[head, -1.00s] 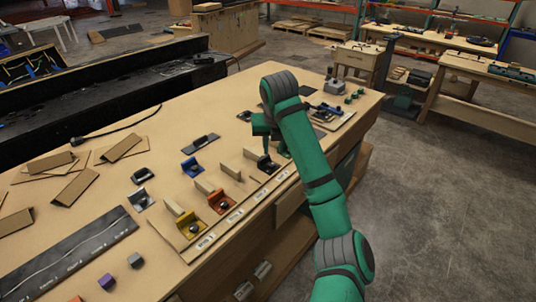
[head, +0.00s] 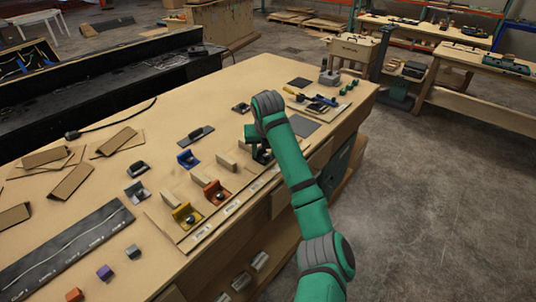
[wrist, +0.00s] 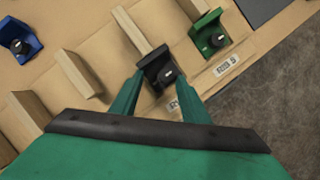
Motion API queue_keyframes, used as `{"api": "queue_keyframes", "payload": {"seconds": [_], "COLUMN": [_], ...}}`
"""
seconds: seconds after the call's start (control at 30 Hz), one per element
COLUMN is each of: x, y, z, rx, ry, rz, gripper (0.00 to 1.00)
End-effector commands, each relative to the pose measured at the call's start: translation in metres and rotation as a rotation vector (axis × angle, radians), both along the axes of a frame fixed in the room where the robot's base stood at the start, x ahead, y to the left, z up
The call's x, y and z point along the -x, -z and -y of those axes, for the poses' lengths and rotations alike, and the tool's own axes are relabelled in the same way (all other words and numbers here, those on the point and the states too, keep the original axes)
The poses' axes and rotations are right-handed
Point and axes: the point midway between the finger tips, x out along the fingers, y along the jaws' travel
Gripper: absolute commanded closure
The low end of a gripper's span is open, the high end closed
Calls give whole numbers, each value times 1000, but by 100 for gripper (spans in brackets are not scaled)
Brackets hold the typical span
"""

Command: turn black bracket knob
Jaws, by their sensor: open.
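The black bracket (wrist: 155,62) with its knob (wrist: 168,75) shows in the wrist view, at the end of a wooden block. My gripper (wrist: 161,80) is open, with one green finger on each side of the black bracket as seen from above. I cannot tell whether either finger touches the knob. In the head view my gripper (head: 258,138) is over the black bracket (head: 262,156), which is mostly hidden behind my arm.
A green bracket (wrist: 208,35) stands right of the black one in the wrist view. Orange (head: 216,192), yellow (head: 186,216) and blue (head: 187,159) brackets stand along the table to the left. Wooden blocks (head: 227,161) stand between the near brackets.

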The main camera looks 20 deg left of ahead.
Motion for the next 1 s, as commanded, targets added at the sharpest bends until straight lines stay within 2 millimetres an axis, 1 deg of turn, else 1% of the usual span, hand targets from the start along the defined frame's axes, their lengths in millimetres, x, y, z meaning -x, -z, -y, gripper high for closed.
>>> {"api": "queue_keyframes", "payload": {"seconds": [0.03, 0.1, 0.13, 0.23, 0.33, 0.37, 0.4, 0.47, 0.67, 0.87, 1.0], "x": [-2, -2, -2, -2, -1, -1, 0, -1, -2, 0, 0], "y": [17, 16, 16, 14, 13, 13, 12, 12, 10, 9, 8], "z": [11, 11, 11, 9, 6, 18, 12, 8, 8, 0, -4], "rx": [18, 17, 17, 15, 14, 12, 13, 14, 11, 12, 8], "ry": [23, 24, 22, 19, 17, 17, 15, 18, 67, 178, 295], "rz": [-19, -20, -20, -17, -16, -15, -16, -14, -13, -10, -9], "gripper": [72, 72, 76, 100, 100, 100, 100, 100, 100, 100, 100]}}
